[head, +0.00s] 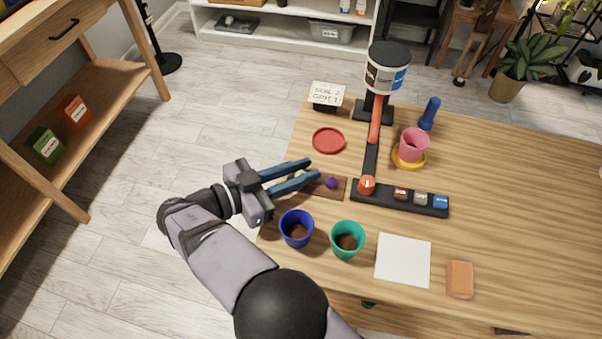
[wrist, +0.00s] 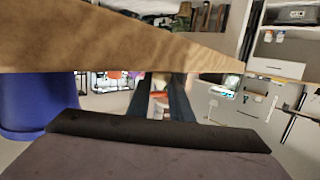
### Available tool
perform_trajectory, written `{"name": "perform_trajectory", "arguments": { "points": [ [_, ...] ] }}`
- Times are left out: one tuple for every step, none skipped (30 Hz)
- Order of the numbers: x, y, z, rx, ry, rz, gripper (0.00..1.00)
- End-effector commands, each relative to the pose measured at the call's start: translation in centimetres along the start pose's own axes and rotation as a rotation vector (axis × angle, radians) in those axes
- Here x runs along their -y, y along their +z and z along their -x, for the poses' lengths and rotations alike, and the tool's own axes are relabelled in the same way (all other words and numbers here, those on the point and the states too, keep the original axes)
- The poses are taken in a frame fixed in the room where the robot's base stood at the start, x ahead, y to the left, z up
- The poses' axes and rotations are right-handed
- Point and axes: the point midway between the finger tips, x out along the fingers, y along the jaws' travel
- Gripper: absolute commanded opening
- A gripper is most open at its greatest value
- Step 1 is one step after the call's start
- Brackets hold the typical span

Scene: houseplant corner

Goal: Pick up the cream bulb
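I cannot make out a cream bulb in either view. A small purple bulb (head: 332,183) lies on a brown tray (head: 341,194) near the table's left edge. My gripper (head: 313,169) reaches in from the left with its two blue fingers apart, its tips close to the tray's left part in the picture. The fingers and arm may hide part of the tray. In the wrist view the two dark fingers (wrist: 161,90) show a gap with no bulb clearly seen between them.
A blue pot (head: 296,229) and a green pot (head: 347,240) with soil stand in front. A red saucer (head: 328,140) lies behind. A black stand (head: 371,160), a pink pot (head: 413,144), a white sheet (head: 403,260) and an orange block (head: 460,280) are farther right.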

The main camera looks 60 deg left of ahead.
Motion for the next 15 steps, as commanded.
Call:
{"name": "perform_trajectory", "arguments": {
  "points": [
    [0.0,-0.01,0.01,0.0,0.0,0.0,0.0],
    [0.0,0.0,0.01,0.0,0.0,0.0,0.0],
    [0.0,-0.01,0.01,0.0,0.0,0.0,0.0],
    [0.0,-0.01,0.01,0.0,0.0,0.0,0.0],
    [0.0,-0.01,0.02,0.0,0.0,0.0,0.0],
    [0.0,-0.01,0.02,0.0,0.0,0.0,0.0],
    [0.0,-0.01,0.02,0.0,0.0,0.0,0.0],
    [0.0,-0.01,0.02,0.0,0.0,0.0,0.0],
    [0.0,-0.02,0.02,0.0,0.0,0.0,0.0],
    [0.0,-0.04,0.02,0.0,0.0,0.0,0.0],
    [0.0,-0.08,0.03,0.0,0.0,0.0,0.0],
    [0.01,-0.15,0.05,0.0,0.0,0.0,0.0],
    [0.01,-0.22,0.06,0.0,0.0,0.0,0.0],
    [0.01,-0.31,0.08,0.0,0.0,-0.001,0.0],
    [0.02,-0.47,0.12,0.0,0.0,-0.001,0.0]
  ]
}}
